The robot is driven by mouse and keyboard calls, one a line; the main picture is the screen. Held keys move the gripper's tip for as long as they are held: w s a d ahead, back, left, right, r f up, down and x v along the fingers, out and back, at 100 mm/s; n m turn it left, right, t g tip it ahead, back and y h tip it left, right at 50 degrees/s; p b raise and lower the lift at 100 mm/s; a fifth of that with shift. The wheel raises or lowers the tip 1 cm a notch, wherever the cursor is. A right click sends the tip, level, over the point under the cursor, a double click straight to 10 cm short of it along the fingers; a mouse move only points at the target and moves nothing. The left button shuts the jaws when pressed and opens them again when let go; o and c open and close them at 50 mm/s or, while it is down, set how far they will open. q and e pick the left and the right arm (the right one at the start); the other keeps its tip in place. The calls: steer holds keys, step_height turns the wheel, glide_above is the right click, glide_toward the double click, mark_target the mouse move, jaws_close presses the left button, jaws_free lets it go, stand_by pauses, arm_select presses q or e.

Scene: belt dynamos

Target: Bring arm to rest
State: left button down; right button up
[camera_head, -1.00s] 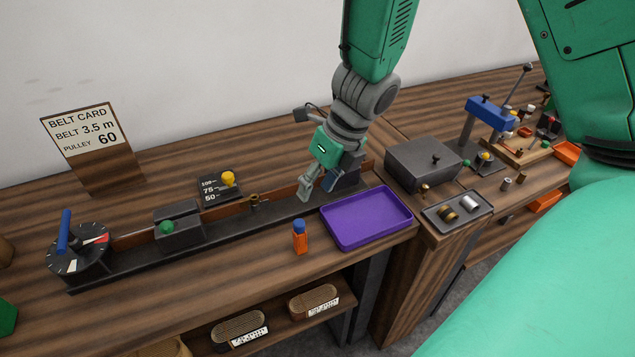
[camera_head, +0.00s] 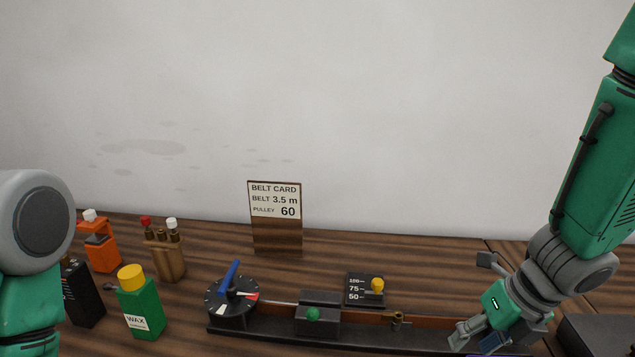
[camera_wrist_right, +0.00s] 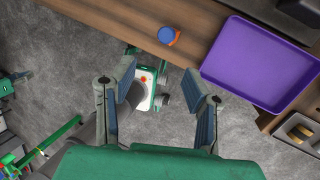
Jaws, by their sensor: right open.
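My right gripper (camera_head: 478,341) hangs at the lower right of the head view, at the right end of the dark belt-testing track (camera_head: 270,327). In the right wrist view it is open (camera_wrist_right: 161,84), with nothing between its fingers. That view looks down past the bench edge to the grey floor. The purple tray (camera_wrist_right: 262,62) lies right of the fingers there, and a blue-capped orange bottle (camera_wrist_right: 169,36) is ahead of them near the bench edge. Part of my left arm shows at the left of the head view; its gripper is out of sight.
The belt card (camera_head: 277,216) stands at the back. A dial with a blue lever (camera_head: 230,291) is on the track's left end. The green wax bottle (camera_head: 140,306), an orange item (camera_head: 101,250) and a wooden holder (camera_head: 167,260) stand left. Bench behind the track is mostly clear.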

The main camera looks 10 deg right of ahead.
steer(key=s+a+f+m, duration=0.2)
steer(key=s+f+m, duration=0.4)
steer(key=m, duration=0.4)
steer(key=s+a+f+m, duration=0.2)
steer(key=s+f+m, duration=0.1)
steer(key=f+m, duration=0.65)
steer(key=s+d+f+m+g+h, duration=0.1)
steer(key=s+d+f+m+h, duration=0.15)
steer(key=s+m, duration=0.5)
steer(key=s+d+f+m+g+h, duration=0.1)
steer(key=s+f+m+g, duration=0.1)
steer(key=s+f+m, duration=0.35)
step_height(320, 180, down, 13)
steer(key=w+m+t+b, duration=0.1)
steer(key=w+b, duration=0.1)
steer(key=b, duration=1.3)
steer(key=shift+w+a+m, duration=0.2)
steer(key=shift+a+m, duration=0.15)
steer(key=shift+a, duration=0.05)
steer(key=shift+w, duration=0.1)
